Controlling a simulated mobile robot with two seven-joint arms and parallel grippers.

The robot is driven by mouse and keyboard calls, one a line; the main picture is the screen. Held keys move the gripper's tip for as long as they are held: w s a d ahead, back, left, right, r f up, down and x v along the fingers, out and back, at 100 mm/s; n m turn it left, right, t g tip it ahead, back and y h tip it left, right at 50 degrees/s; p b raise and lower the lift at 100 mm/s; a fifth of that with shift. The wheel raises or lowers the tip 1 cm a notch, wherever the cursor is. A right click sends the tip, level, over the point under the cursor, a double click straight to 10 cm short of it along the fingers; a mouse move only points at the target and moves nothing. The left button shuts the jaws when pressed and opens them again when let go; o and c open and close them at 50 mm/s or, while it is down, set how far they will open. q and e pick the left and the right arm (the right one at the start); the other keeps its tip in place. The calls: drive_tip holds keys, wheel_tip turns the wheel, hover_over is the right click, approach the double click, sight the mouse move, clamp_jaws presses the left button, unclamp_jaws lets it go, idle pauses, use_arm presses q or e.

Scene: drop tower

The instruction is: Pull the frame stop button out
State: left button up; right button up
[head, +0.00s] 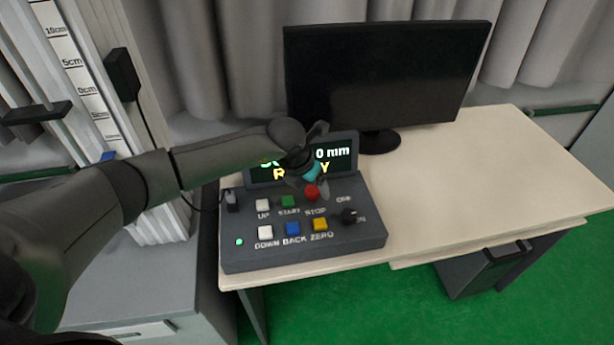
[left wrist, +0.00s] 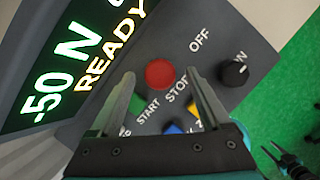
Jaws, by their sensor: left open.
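The red round STOP button (head: 311,193) sits on the sloped top of the grey console (head: 300,249). It also shows in the left wrist view (left wrist: 160,74), between my fingertips in the picture. My left gripper (head: 309,182) is open and empty, reaching down over the button from the display side. One finger is on each side of the button in the left wrist view; I cannot tell how far they are above it. No finger visibly touches the button. A dark pronged shape (left wrist: 285,157) at the lower right of that view may be my right gripper.
White, green, blue and yellow buttons crowd around the red one, and a black OFF/ON knob (head: 350,216) is close on its right. The console's display (head: 340,161) stands behind, partly hidden by my arm. A monitor (head: 385,75) is at the back. The desk (head: 480,190) is clear on the right.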

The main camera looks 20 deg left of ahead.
use_arm(q)
drive_tip(key=p+v, duration=0.2)
drive_tip(key=v, duration=1.3)
drive_tip(key=shift+w, duration=0.15)
